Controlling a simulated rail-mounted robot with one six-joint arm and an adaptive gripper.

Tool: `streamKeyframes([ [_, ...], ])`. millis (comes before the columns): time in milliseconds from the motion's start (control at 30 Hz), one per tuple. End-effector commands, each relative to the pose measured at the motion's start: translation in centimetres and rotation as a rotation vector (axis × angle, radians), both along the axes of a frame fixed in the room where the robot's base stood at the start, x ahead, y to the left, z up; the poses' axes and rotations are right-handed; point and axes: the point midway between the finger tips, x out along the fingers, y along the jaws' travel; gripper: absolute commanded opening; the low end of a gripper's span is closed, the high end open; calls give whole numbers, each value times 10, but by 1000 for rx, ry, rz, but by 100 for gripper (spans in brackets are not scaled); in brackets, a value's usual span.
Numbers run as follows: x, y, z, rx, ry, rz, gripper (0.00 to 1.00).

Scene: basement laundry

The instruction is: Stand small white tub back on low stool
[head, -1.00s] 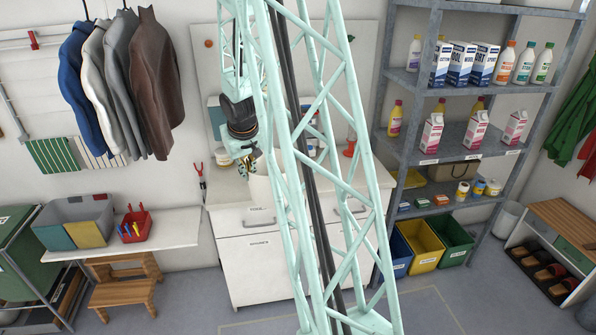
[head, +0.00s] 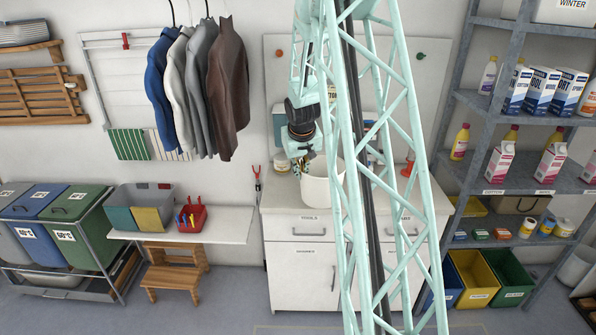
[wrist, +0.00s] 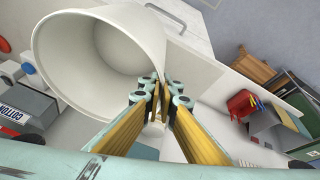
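The small white tub (head: 318,190) is above the white cabinet's top in the head view, partly behind my mint lattice column. In the wrist view the tub (wrist: 95,50) fills the upper left, its open mouth toward the camera. My gripper (wrist: 161,97) has its fingertips close together on either side of the tub's rim. In the head view my gripper (head: 301,167) is at the tub's left edge.
A white wall shelf (head: 180,237) overhangs the stool's back, bearing a grey bin (head: 142,195) and a red caddy (head: 191,222). Laundry bins (head: 85,225) stand left of the stool. Hanging sweaters (head: 195,95) are above. Floor in front of the stool is clear.

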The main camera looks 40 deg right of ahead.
Motion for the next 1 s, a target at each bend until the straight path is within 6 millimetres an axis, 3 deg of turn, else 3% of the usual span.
streamKeyframes([
  [500,57,-42,-6,0,-1,0,0],
  [1000,68,-50,-7,0,-1,0,0],
])
